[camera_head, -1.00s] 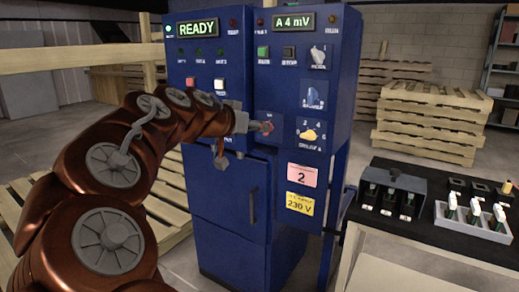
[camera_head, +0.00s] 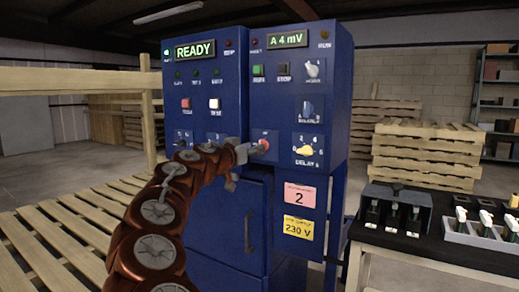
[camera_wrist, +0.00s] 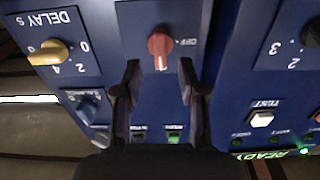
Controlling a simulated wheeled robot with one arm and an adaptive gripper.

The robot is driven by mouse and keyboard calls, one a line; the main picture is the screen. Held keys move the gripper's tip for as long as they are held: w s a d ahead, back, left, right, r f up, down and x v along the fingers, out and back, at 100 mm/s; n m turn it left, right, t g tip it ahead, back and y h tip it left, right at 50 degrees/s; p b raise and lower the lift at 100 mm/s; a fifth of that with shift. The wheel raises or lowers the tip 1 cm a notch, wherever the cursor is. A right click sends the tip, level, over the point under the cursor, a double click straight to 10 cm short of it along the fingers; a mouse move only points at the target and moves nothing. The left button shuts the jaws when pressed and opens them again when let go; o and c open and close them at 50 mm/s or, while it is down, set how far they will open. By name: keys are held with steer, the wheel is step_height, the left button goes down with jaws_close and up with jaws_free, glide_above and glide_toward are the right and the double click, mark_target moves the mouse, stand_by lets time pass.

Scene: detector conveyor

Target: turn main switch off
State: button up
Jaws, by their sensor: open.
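The main switch is a red rotary knob on the blue cabinet front, seen in the wrist view (camera_wrist: 160,42) and in the head view (camera_head: 264,145). In the upside-down wrist view its pale pointer line points down the picture, and the word OFF stands to its right. My gripper (camera_wrist: 160,76) is open, with one finger on each side below the knob in the wrist view. The fingertips look short of the knob, and nothing is between them. In the head view my gripper (camera_head: 248,151) is just left of the knob.
The blue cabinet (camera_head: 210,210) also carries a yellow delay knob (camera_wrist: 50,52), a blue balance knob and a white test button (camera_wrist: 262,119). Wooden pallets (camera_head: 50,240) lie left. A black-topped table (camera_head: 420,245) with small devices stands right.

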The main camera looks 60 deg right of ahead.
steer(key=shift+w+d, duration=0.1)
steer(key=shift+d, duration=2.05)
steer(key=shift+c, duration=0.2)
jaws_close()
